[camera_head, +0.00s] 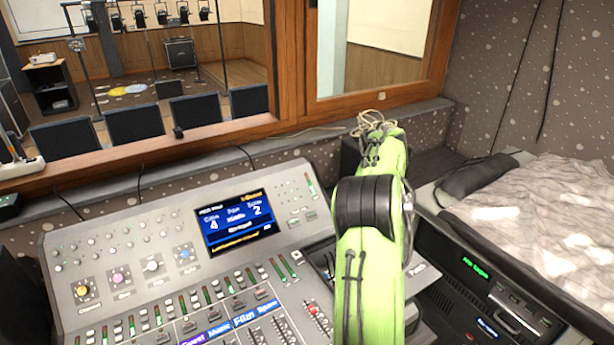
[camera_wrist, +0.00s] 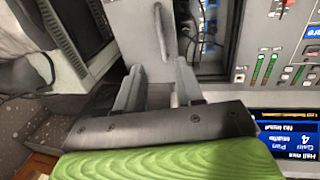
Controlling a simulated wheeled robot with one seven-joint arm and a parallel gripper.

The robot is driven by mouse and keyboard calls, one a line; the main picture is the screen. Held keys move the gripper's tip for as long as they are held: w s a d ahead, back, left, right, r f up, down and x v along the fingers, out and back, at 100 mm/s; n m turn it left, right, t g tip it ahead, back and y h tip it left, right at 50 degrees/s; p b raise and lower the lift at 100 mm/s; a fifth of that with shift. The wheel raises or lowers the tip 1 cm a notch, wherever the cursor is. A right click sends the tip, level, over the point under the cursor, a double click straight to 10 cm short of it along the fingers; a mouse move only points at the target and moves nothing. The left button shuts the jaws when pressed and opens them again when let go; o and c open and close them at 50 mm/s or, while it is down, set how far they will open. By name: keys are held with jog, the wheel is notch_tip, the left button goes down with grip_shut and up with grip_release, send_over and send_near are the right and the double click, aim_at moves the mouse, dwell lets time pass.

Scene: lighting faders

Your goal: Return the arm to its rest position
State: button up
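My green arm (camera_head: 370,270) rises from the bottom of the head view, over the right end of the lighting console (camera_head: 140,210). Its black joint band is in the middle and cables run along it. My gripper is hidden behind the arm in the head view. In the wrist view my gripper (camera_wrist: 159,88) shows two grey fingers standing apart with nothing held between them. The fingers point toward the right side of the console. Whether they touch anything is hard to tell.
The console carries faders, knobs and a lit blue screen (camera_head: 238,222). A wooden window frame (camera_head: 290,75) is behind it. A rack unit with green text (camera_head: 480,275) and a crumpled pale cloth (camera_head: 555,215) are at right. Free room shows above the console's left part.

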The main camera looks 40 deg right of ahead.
jog(key=a+r+t+y, duration=0.1)
jog(key=a+r, duration=0.3)
jog(key=a, duration=0.4)
jog(key=s+a+r+t, duration=0.1)
jog(key=a+r+t, duration=0.15)
jog(key=a, duration=0.55)
jog(key=a+r+y, duration=0.1)
jog(key=a+r, duration=0.3)
jog(key=a, duration=0.4)
jog(key=s+a+f+n+t, duration=0.1)
jog(key=s+a+f+t, duration=0.1)
jog(key=s+a, duration=1.2)
jog(key=shift+s+a+f, duration=0.2)
jog(key=shift+s+f, duration=0.65)
jog(key=shift+f, duration=0.05)
